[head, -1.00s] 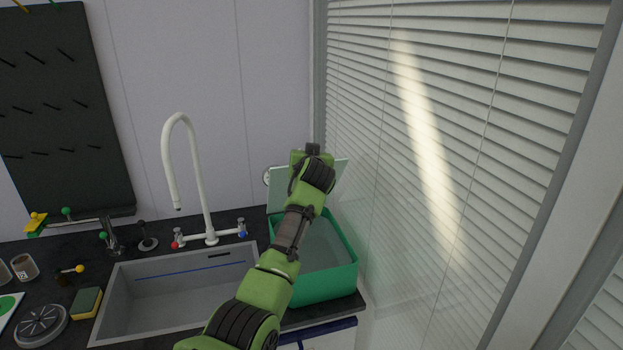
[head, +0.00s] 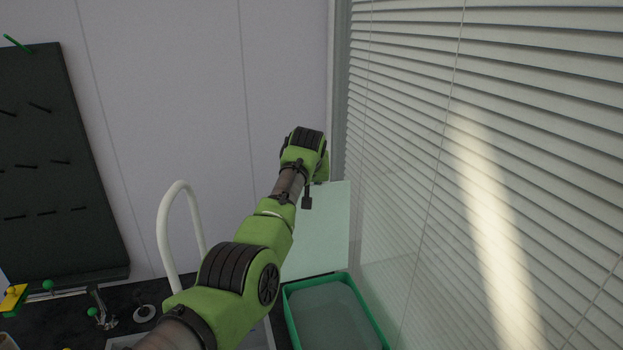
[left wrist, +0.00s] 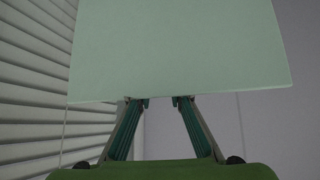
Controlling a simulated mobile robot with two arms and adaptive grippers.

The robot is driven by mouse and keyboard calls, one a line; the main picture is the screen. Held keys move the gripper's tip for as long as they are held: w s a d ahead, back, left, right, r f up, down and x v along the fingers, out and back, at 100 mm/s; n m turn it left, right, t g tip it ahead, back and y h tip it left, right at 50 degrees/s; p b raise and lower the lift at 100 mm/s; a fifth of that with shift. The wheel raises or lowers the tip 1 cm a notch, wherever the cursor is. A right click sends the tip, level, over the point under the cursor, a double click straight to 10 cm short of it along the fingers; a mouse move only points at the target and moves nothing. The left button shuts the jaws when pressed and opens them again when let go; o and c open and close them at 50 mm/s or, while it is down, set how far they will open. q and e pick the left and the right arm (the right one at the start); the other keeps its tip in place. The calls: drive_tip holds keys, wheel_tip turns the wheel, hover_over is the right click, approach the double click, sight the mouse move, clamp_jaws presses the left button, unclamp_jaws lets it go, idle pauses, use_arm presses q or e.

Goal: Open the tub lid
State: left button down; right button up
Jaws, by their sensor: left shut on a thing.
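The green tub (head: 378,327) stands on the counter at the lower right of the head view, its top uncovered. Its pale green lid (head: 322,230) stands raised nearly upright behind the tub. My left arm reaches over to the lid's upper edge, and the gripper itself is mostly hidden there by the wrist. In the left wrist view my left gripper (left wrist: 160,102) has its two fingertips at the edge of the lid (left wrist: 180,50), shut on it. My right gripper is in neither view.
A window with white blinds (head: 480,150) is close on the right of the tub. A white faucet (head: 166,230) rises left of my arm over the sink, which is mostly hidden. A dark peg board (head: 50,150) hangs at the left.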

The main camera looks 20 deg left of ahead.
use_arm(q)
drive_tip(key=shift+s+a+f+g, duration=0.1)
drive_tip(key=shift+s+f+g, duration=0.1)
drive_tip(key=shift+f, duration=0.4)
drive_tip(key=shift+s+f+g, duration=0.1)
drive_tip(key=shift+f+g, duration=0.1)
drive_tip(key=shift+f, duration=0.4)
drive_tip(key=c, duration=2.2)
unclamp_jaws()
drive_tip(key=shift+c, duration=0.2)
drive_tip(key=o, duration=0.4)
drive_tip(key=shift+s+r, duration=0.1)
drive_tip(key=shift+s, duration=0.05)
drive_tip(key=shift+c, duration=0.2)
drive_tip(key=shift+s+a+r, duration=0.1)
drive_tip(key=shift+s+r, duration=0.05)
drive_tip(key=shift+s, duration=0.1)
drive_tip(key=shift+w, duration=0.1)
drive_tip(key=shift+s+d+r, duration=0.2)
drive_tip(key=shift+d+r, duration=0.05)
drive_tip(key=shift+r, duration=0.1)
drive_tip(key=a+v, duration=0.1)
drive_tip(key=v, duration=1.1)
drive_tip(key=shift+w+r+t, duration=0.25)
drive_tip(key=shift+r+t, duration=0.05)
drive_tip(key=shift+r, duration=0.05)
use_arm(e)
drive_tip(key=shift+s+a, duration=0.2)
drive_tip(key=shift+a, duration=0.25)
